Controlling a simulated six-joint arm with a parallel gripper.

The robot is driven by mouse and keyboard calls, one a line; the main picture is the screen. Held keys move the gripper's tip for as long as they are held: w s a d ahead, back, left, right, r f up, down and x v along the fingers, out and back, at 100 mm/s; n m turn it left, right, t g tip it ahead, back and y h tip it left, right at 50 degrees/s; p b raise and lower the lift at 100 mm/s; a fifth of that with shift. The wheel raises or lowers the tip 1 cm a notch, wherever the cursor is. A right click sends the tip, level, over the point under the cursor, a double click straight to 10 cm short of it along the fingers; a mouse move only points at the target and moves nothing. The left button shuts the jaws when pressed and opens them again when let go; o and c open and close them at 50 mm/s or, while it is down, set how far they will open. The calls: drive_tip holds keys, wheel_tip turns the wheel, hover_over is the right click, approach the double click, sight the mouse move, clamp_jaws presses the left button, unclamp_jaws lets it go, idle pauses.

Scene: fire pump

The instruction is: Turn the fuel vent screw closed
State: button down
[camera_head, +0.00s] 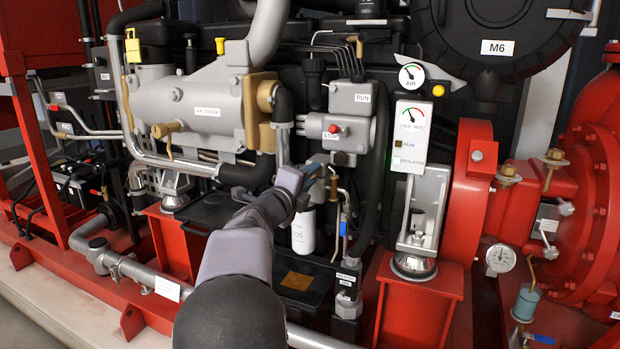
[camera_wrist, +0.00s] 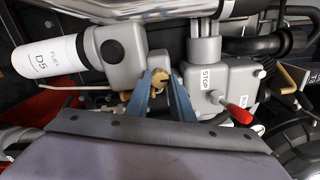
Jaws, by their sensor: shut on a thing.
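The fuel vent screw (camera_wrist: 159,82) is a small brass piece on the grey fuel filter head (camera_wrist: 125,50), seen in the middle of the wrist view. My gripper (camera_wrist: 162,78) has its two blue-grey fingers on either side of the screw, shut on it. In the head view my gripper (camera_head: 316,170) reaches to the filter area below the grey STOP box, and the screw itself is hidden or too small to make out. The white fuel filter canister marked D5 (camera_wrist: 50,57) joins the filter head, and it hangs below my gripper in the head view (camera_head: 303,232).
The grey STOP box (camera_wrist: 222,88) with a red-tipped lever (camera_wrist: 238,113) sits close to the right of my fingers in the wrist view. A black hose (camera_head: 373,190) and thin pipes (camera_head: 341,215) run close by. The gauge panel (camera_head: 411,135) stands to the right.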

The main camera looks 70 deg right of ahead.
drive_tip(key=c, duration=1.5)
unclamp_jaws()
drive_tip(key=shift+c, duration=0.2)
drive_tip(key=a, duration=0.7)
drive_tip(key=shift+a+p, duration=0.2)
drive_tip(key=shift+p, duration=0.25)
